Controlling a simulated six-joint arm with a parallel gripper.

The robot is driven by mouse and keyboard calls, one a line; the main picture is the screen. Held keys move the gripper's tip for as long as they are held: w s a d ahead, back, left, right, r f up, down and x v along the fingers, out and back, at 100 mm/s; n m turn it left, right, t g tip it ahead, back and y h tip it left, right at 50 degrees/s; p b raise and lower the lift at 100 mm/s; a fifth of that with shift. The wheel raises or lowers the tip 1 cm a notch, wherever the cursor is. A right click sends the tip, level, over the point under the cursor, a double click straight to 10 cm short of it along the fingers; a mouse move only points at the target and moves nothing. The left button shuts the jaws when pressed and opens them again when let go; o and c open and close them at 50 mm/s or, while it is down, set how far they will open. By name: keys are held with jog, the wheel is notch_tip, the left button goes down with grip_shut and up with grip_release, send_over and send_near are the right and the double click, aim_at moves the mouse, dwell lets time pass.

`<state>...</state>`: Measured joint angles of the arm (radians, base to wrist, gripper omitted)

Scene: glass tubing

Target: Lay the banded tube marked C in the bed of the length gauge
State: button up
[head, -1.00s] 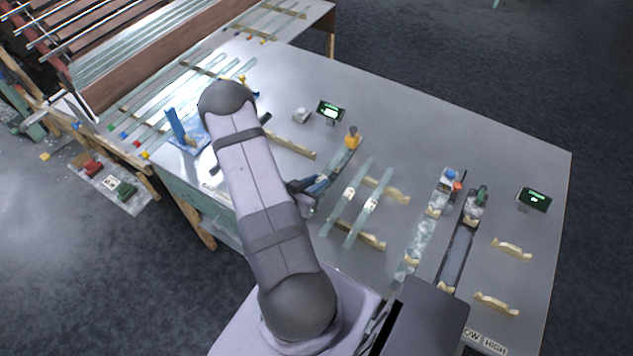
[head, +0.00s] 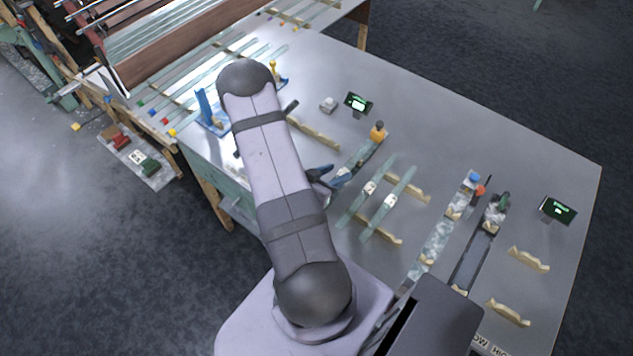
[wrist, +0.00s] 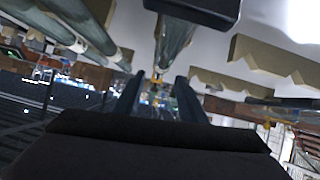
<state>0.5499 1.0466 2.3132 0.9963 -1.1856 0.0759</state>
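The letters are too small to read, so I cannot tell which is C.
Wooden rests (head: 408,187) carry the two tubes; another rest (head: 313,132) stands left of the gauge, empty. Two longer troughs (head: 436,238) (head: 475,255) lie to the right, with a dark display (head: 557,210) beyond. A smaller display (head: 358,103) stands behind the gauge.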

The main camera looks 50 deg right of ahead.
jog(key=b+v, duration=0.1)
jog(key=v, duration=0.9)
jog(key=w+a+n+t+y, duration=0.3)
jog(key=w+a+n+y, duration=0.15)
jog(key=w+a, duration=0.4)
jog(key=w+a+n+t+y, duration=0.3)
jog(key=w+a+y, duration=0.3)
jog(key=a, duration=0.5)
jog(key=s+a+r+n+g+y, duration=0.2)
jog(key=s+a+r+n+y, duration=0.1)
jog(key=s+a+r+n, duration=0.4)
jog(key=s+n+g, duration=0.1)
jog(key=s+r+g+h, duration=0.1)
jog(key=s, duration=0.1)
jog(key=s+n+g, duration=0.1)
jog(key=s, duration=0.1)
jog(key=shift+s+d+r+n, duration=0.2)
jog(key=shift+s+d+n, duration=0.05)
jog(key=shift+n, duration=0.1)
